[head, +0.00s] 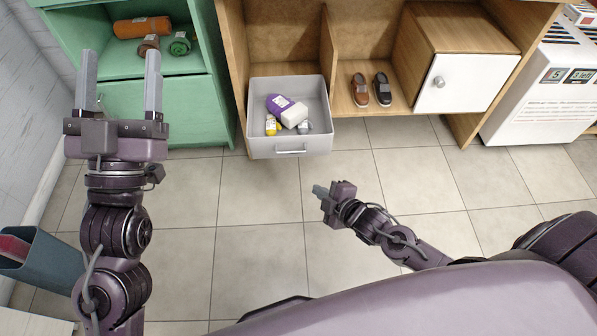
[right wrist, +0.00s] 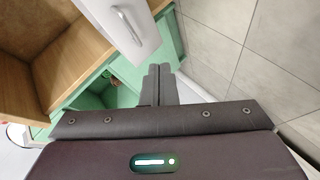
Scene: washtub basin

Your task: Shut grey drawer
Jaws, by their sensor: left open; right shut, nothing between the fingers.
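The grey drawer (head: 258,143) is pulled out from the wooden shelf unit in the head view, its handle (head: 291,151) on the front face. In the right wrist view the shut fingers (right wrist: 159,82) show close to a pale grey panel (right wrist: 125,30), apparently the drawer. My left gripper (head: 119,82) is open and empty at the left, before the green cabinet.
The green cabinet (head: 185,95) stands left of the shelf unit (head: 350,45). A brown shoe (head: 360,90) and a dark shoe (head: 382,89) sit in the compartment right of the drawer. A white cabinet door (head: 466,83) is further right. Tiled floor (head: 260,250) before the drawer is clear.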

